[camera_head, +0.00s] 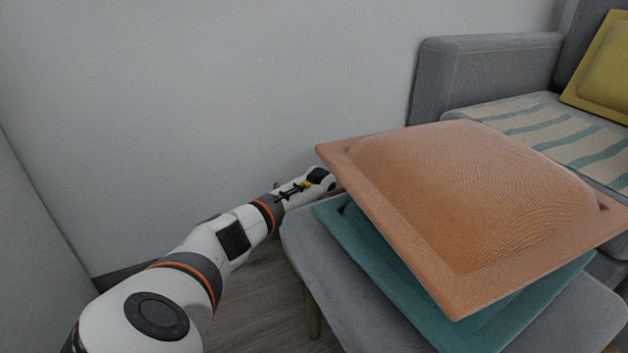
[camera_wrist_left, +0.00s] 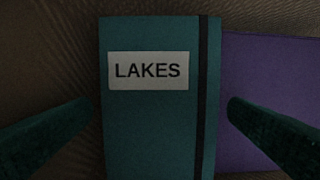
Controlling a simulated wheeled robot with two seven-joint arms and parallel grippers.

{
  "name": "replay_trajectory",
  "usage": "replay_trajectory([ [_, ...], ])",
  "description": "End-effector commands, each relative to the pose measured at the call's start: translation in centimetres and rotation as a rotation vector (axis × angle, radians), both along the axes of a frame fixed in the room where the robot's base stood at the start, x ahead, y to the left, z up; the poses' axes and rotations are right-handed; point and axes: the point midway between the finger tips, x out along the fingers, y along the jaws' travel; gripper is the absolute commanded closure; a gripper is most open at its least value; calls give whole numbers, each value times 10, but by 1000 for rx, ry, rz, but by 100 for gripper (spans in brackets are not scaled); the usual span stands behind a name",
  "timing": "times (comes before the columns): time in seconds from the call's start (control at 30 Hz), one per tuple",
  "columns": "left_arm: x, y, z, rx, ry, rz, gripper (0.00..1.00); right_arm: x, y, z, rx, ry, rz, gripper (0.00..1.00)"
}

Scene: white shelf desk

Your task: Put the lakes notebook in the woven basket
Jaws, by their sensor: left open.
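The lakes notebook (camera_wrist_left: 150,125) is teal with a white label reading LAKES and a dark band along its right side. It fills the middle of the left wrist view. My left gripper (camera_wrist_left: 160,103) is open, with one finger on each side of the notebook in that view. A gap shows between each fingertip and the notebook's edges, so it is not gripped. In the head view my left arm reaches behind the orange cushion, which hides the gripper and notebook. I cannot make out the woven basket as such. My right gripper is not in view.
A purple item (camera_wrist_left: 262,100) lies beside the notebook, over a brown textured surface (camera_wrist_left: 50,60). The orange cushion (camera_head: 470,200) rests over a teal cushion (camera_head: 375,255) on a grey seat (camera_head: 310,245). A grey sofa (camera_head: 480,70) stands behind, and a wall is beyond the arm.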

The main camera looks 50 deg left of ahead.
Motion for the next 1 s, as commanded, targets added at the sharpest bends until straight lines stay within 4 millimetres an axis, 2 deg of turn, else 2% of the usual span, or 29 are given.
replay_trajectory([
  [0.17,0,-1,31,2,0,-2,1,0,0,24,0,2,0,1],
  [0.4,-2,-8,82,3,0,-3,1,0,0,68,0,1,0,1],
  [0.6,-4,-14,114,1,-1,-1,1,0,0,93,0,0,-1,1],
  [0.8,-5,-17,128,1,0,-1,1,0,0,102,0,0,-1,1],
  [1.0,-5,-17,128,0,0,0,1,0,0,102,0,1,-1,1],
])
